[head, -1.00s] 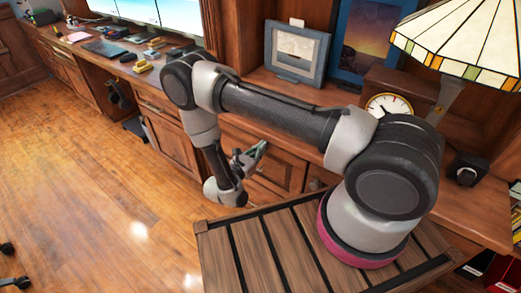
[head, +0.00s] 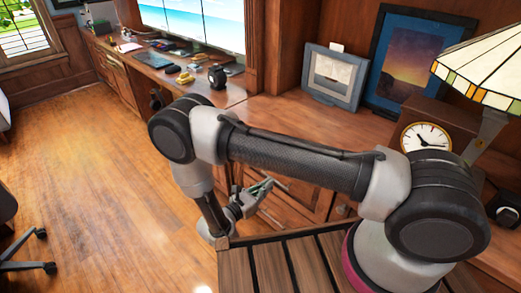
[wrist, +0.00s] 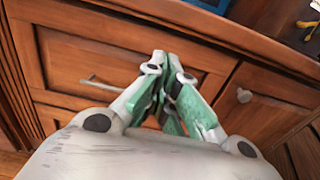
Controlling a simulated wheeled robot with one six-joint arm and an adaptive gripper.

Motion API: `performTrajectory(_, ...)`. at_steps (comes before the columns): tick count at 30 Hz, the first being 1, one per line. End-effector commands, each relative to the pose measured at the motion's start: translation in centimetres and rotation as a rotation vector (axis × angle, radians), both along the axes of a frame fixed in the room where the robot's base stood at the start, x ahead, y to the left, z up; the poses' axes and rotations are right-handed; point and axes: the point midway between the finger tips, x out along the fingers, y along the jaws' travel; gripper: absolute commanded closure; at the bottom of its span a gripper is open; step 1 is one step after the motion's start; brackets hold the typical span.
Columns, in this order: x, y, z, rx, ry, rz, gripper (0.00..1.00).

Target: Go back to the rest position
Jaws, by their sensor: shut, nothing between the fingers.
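My gripper (head: 262,189) hangs low in the head view, beside the front of the wooden cabinet (head: 290,208) and just past the edge of my slatted top. My arm is folded, with its elbow out to the left and the forearm pointing down. In the wrist view my gripper (wrist: 172,62) shows its green and white fingers brought together at the tips, with nothing between them. Behind them are the brown cabinet drawers, one with a bar handle (wrist: 98,83) and one with a knob (wrist: 244,95).
The desk (head: 300,118) carries picture frames (head: 335,75), a clock (head: 426,137) and a lamp (head: 490,65). Monitors (head: 195,22) and small items stand farther left. A wheeled chair (head: 28,250) is at the left edge. The wooden floor (head: 95,180) between is open.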

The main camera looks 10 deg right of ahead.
Motion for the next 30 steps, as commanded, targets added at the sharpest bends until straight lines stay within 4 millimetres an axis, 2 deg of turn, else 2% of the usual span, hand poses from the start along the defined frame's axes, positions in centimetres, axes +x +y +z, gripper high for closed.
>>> performTrajectory(5,-0.3,-0.2,-0.5,0.005,0.027,-0.015,1.00)
performTrajectory(8,-1.8,-2.0,-1.0,0.008,0.064,-0.089,1.00)
performTrajectory(11,-4.5,-4.8,-0.7,0.007,0.102,-0.202,1.00)
performTrajectory(13,-5.9,-5.6,1.4,0.059,0.105,-0.309,1.00)
performTrajectory(20,-7.9,-7.2,8.1,0.266,0.069,-0.592,1.00)
performTrajectory(30,-10.3,-9.9,20.0,0.749,-0.082,-1.035,1.00)
